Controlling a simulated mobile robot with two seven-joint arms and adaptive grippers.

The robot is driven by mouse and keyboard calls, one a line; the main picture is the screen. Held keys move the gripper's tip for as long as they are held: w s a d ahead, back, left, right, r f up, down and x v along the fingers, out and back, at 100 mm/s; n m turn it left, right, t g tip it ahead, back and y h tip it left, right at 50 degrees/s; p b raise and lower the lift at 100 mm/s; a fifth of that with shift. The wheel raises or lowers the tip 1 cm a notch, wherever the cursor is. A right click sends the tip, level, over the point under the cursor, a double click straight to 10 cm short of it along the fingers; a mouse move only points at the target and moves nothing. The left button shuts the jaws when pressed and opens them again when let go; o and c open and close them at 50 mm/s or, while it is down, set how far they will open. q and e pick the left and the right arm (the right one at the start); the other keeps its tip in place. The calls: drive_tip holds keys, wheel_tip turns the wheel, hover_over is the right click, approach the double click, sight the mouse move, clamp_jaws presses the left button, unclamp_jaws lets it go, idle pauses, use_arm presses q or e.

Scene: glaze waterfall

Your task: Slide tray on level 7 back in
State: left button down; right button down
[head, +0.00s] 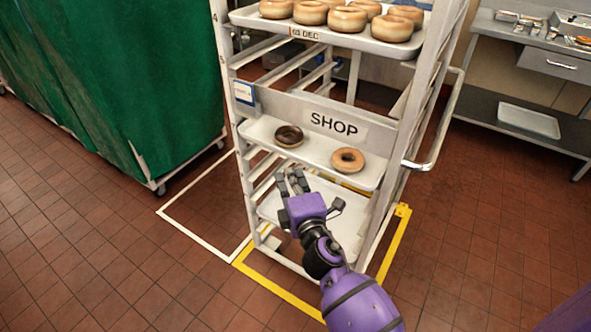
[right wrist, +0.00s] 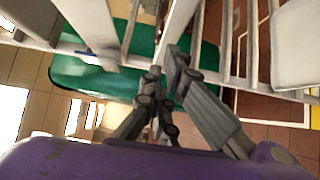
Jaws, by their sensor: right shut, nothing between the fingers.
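An upper tray (head: 335,33) holds several glazed doughnuts. A lower tray (head: 340,215) looks empty, partly hidden by my right gripper. My right gripper (head: 291,178) is shut and empty, at the rack's left front, just below the middle tray; contact cannot be told. Rack bars surround it in the right wrist view (right wrist: 165,78). My left gripper is out of view.
A green covered rack (head: 110,80) stands at the left. A steel bench (head: 540,60) with a tray on its lower shelf (head: 542,121) is at the back right. A metal handle (head: 440,130) juts from the rack's right side. Tiled floor (head: 90,250) is clear at the front left.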

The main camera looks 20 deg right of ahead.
sight(298, 159)
drive_tip(key=shift+w+d, duration=0.75)
drive_tip(key=shift+d, duration=0.15)
drive_tip(key=shift+w+d, duration=1.2)
drive_tip(key=shift+d, duration=0.15)
drive_tip(key=shift+s+a, duration=0.1)
drive_tip(key=shift+a, duration=0.05)
